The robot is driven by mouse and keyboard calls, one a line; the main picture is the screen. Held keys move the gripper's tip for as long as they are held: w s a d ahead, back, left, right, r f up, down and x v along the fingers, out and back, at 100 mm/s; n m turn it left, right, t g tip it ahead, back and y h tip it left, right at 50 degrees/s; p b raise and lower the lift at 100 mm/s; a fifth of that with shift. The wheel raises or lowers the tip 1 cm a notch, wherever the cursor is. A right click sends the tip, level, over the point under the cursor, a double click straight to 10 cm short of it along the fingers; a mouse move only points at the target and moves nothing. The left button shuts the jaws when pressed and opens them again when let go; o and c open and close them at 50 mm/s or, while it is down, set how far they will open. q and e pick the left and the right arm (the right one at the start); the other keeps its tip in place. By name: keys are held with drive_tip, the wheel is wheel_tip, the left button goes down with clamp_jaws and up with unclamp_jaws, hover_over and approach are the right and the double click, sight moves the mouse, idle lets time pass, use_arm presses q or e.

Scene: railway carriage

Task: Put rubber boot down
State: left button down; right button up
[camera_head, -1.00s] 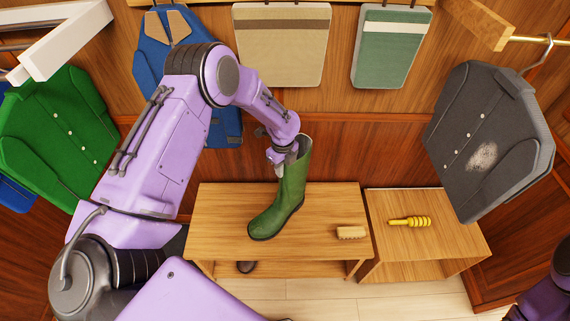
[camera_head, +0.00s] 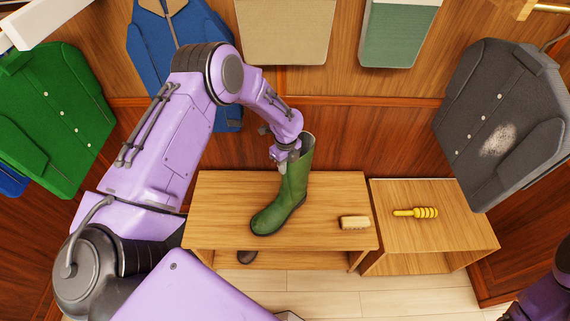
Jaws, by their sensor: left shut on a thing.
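A green rubber boot (camera_head: 292,188) stands upright on, or just above, the wooden bench (camera_head: 225,205), toe pointing down-left. I cannot tell whether its sole touches the top. My left gripper (camera_head: 284,162) is at the boot's upper shaft, on its left side, and is shut on it. The fingertips are partly hidden against the shaft. Part of my right arm shows at the bottom right corner; its gripper is out of view.
A brush (camera_head: 354,223) lies on the bench's right end. A lower wooden box (camera_head: 440,240) beside it holds a yellow ribbed tool (camera_head: 415,212). A dark object (camera_head: 246,257) is under the bench. Green (camera_head: 60,115), blue and grey (camera_head: 505,120) jackets hang around.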

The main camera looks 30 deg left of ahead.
use_arm(q)
drive_tip(key=shift+r, duration=0.1)
drive_tip(key=shift+f, duration=0.25)
idle(0.3)
drive_tip(key=c, duration=1)
unclamp_jaws()
drive_tip(key=shift+c, duration=0.2)
drive_tip(key=shift+r, duration=0.1)
drive_tip(key=shift+s, duration=0.1)
drive_tip(key=r+b, duration=0.1)
drive_tip(key=r, duration=0.4)
drive_tip(key=r+b, duration=0.1)
drive_tip(key=r, duration=0.4)
drive_tip(key=shift+w+r, duration=0.2)
drive_tip(key=shift+r, duration=0.05)
clamp_jaws()
